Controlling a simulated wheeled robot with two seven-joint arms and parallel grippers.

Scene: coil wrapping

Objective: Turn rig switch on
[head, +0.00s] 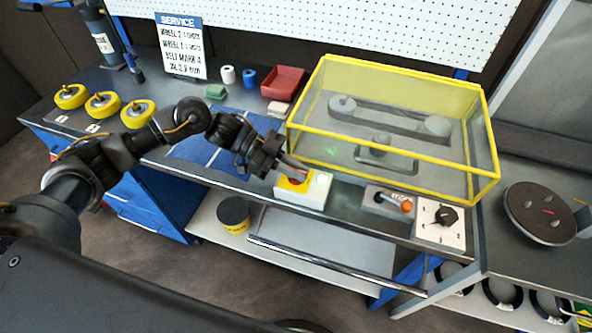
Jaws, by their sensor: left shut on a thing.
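A white switch box (314,198) with a yellow panel and a red part sits at the bench's front edge. A bright green-white light (320,179) shows on its right side. My left gripper (297,170) reaches down over the box's yellow panel and is shut on the box's red part, which its fingers mostly hide. Just behind it stands the yellow-framed clear guard (395,166) over a belt rig with a belt around two wheels (388,118). A green glow shows inside the guard. My right gripper is out of view.
A grey box with an orange-tipped lever (385,198) and a white plate with a black knob (441,222) lie to the right along the front edge. Yellow wheels (102,104), a red tray (283,83) and a service sign (180,47) stand left. A round dark plate (540,212) is far right.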

